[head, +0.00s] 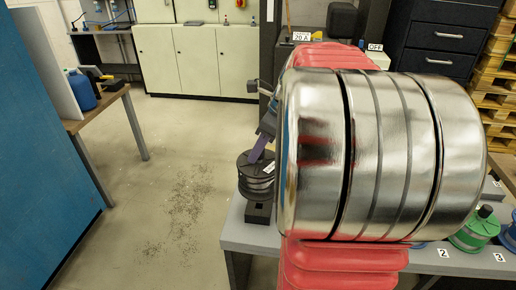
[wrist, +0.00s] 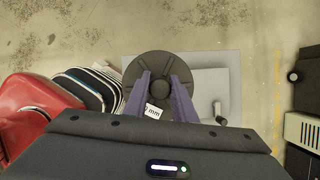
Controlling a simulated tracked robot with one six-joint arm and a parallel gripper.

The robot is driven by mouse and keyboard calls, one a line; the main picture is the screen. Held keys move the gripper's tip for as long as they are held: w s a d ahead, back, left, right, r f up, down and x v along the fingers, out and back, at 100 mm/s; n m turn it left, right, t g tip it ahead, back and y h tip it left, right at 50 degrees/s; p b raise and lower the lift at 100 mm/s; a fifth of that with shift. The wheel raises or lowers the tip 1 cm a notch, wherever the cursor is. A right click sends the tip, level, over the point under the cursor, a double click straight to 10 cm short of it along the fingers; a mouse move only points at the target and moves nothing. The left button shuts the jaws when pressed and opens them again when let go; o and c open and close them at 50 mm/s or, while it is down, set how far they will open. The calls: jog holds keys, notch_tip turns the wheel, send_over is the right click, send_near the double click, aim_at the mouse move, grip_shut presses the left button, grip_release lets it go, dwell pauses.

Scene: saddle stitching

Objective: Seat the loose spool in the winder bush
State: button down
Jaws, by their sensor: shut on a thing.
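The spool (head: 257,180) is dark with a round top flange and banded sides. It stands upright near the left end of the grey bench in the head view. In the wrist view its flange (wrist: 150,63) and round central knob show from above, with a white label partly reading "mm". My gripper (wrist: 160,88) has its purple fingers on either side of that knob and is shut on it. In the head view my gripper (head: 262,150) comes down from the upper right. A black block (head: 258,214) shows below the spool. The winder bush is not clearly visible, and I cannot tell whether the spool is seated.
The grey bench (head: 250,237) carries a green spool (head: 474,228) near marks 2 and 3. A small crank handle (wrist: 221,115) lies right of the spool in the wrist view. My arm hides much of the bench. Open floor (head: 180,190) lies to the left.

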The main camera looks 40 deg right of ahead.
aim_at(258, 163)
jog(key=shift+f, duration=4.65)
dwell(1.0)
jog(key=c, duration=1.4)
grip_release()
jog(key=shift+f, duration=0.15)
jog(key=v, duration=1.4)
jog(key=shift+w, duration=0.1)
